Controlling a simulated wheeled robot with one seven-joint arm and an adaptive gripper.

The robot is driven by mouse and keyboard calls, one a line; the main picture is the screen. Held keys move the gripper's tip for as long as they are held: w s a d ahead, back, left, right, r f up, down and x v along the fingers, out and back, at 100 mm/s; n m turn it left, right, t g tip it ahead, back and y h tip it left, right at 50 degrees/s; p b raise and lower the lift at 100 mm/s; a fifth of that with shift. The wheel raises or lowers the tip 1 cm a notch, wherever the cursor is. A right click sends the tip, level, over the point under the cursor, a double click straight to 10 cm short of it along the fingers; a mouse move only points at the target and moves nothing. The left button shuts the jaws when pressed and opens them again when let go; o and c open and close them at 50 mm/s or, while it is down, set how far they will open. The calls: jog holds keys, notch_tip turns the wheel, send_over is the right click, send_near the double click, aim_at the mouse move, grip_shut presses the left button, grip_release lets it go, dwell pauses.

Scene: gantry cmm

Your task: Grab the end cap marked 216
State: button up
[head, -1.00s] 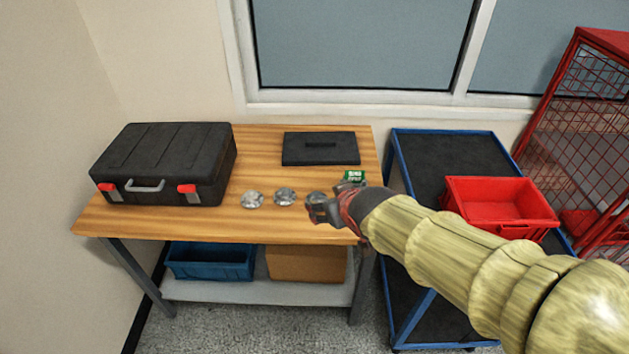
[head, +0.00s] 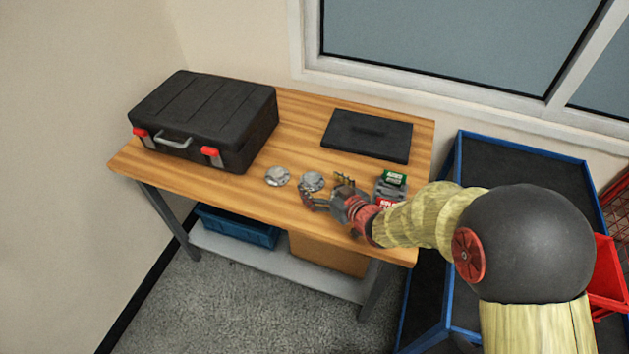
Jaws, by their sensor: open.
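Two silver round end caps lie on the wooden table: a left one (head: 277,176) and a right one (head: 312,181). Any markings on them are too small to read, so I cannot tell which is 216. A third cap seen earlier to their right is not clearly visible now; my arm or gripper may cover it. My gripper (head: 324,190) is open, low over the table's front part, its fingers pointing left. One finger is just below the right cap in the picture; I cannot tell whether they touch.
A black case (head: 205,115) stands on the table (head: 290,120) at left. A flat black object (head: 367,135) lies behind my gripper, and a small green-labelled item (head: 394,179) sits close to its right. A blue-framed cart (head: 520,160) with a red bin (head: 608,280) stands at right.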

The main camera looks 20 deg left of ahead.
aim_at(312, 178)
jog(key=b+x, duration=0.1)
jog(key=x, duration=0.3)
jog(key=shift+w+a+f+b, duration=0.15)
jog(key=shift+w+f+b, duration=0.1)
jog(key=shift+b, duration=0.15)
jog(key=shift+r, duration=0.1)
jog(key=shift+c, duration=0.4)
jog(key=c, duration=1.5)
jog(key=shift+c, duration=0.7)
